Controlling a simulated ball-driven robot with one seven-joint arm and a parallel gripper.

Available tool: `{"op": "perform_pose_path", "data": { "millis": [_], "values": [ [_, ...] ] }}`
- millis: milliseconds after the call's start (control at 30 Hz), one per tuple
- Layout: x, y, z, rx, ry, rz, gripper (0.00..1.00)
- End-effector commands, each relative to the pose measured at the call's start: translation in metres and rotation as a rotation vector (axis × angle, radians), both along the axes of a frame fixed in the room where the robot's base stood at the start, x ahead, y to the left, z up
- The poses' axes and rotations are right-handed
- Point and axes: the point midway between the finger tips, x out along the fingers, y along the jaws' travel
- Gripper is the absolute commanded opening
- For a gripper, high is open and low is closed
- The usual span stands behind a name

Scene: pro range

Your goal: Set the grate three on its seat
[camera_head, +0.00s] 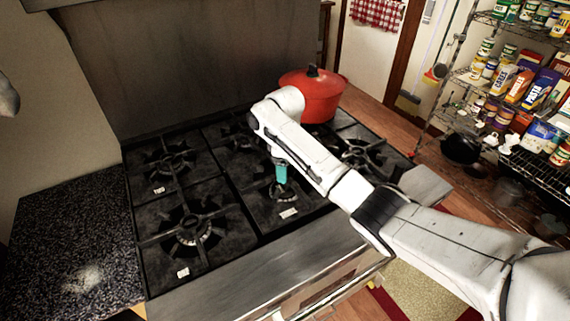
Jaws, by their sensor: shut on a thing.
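A black stove top (215,264) carries several burners with dark cross-shaped grates. My gripper (281,178) reaches down over the front middle burner, mostly hidden behind my white arm; a teal part shows at its end. It is shut on a dark grate (289,195) at that burner. Whether this grate rests flat in its seat or hangs slightly above it, I cannot tell. A white label (289,213) lies in front of it, too small to read.
Other grates sit at the front left (190,231), back left (168,161) and right (361,153). A red lidded pot (322,98) stands at the back right of the stove. A speckled counter (60,240) adjoins on the left; a stocked wire shelf (475,80) stands at right.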

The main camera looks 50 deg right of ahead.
Motion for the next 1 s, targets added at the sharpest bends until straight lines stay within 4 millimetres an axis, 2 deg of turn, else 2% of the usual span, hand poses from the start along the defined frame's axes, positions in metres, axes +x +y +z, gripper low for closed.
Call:
{"op": "perform_pose_path", "data": {
  "millis": [500, 1000],
  "values": [
    [0.0, 0.0, -0.035, -0.001, 0.0, 0.001, 0.34],
    [0.001, 0.0, -0.042, -0.001, -0.002, 0.001, 0.34]
  ]
}}
